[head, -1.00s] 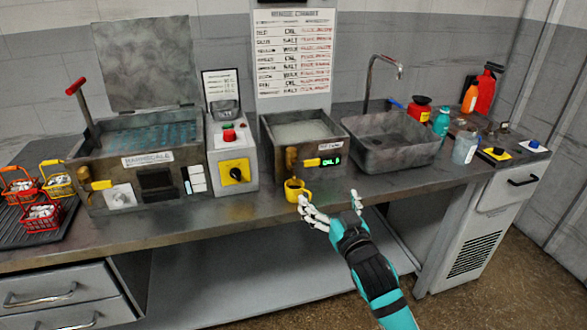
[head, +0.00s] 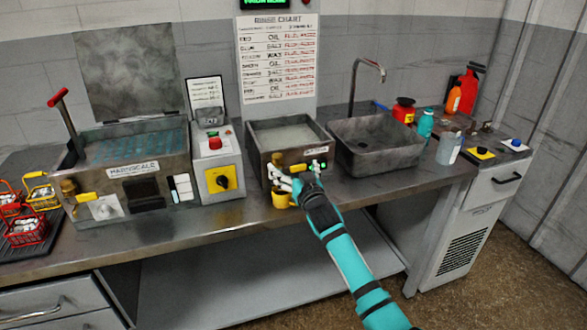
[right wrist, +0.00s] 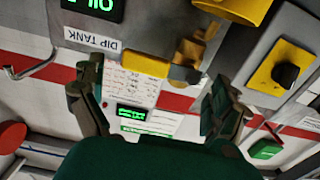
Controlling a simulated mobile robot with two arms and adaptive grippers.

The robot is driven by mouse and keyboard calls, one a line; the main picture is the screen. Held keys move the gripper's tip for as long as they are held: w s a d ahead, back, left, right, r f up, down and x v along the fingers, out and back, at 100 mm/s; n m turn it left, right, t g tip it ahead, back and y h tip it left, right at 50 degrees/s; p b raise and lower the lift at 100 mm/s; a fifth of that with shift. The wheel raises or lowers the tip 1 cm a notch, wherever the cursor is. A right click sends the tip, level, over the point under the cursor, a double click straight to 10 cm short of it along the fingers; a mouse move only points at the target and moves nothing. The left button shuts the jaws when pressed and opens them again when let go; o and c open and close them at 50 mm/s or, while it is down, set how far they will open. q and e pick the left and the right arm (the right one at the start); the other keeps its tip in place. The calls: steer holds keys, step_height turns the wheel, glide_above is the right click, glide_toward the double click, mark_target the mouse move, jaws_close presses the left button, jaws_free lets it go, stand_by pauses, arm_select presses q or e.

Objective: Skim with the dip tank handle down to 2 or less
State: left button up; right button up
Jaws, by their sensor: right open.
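The dip tank (head: 262,150) is a grey box of cloudy liquid at the counter's centre. Its yellow handle (right wrist: 142,62) and brass valve (right wrist: 193,58) show upside down in the right wrist view, beside the DIP TANK label (right wrist: 92,40). The green display (right wrist: 100,6) reads OIL there; any number is cut off or too small. My right gripper (right wrist: 155,98) is open and empty, its fingers spread just short of the handle. In the head view it (head: 291,182) covers part of the tank's front. A yellow cup (head: 282,200) stands below the valve, partly hidden. My left gripper is out of view.
Wire baskets (head: 28,232) stand at far left; bottles (head: 449,148) stand at right.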

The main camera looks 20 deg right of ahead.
steer(key=shift+w, duration=0.2)
steer(key=c, duration=1.6)
steer(key=shift+c, duration=0.2)
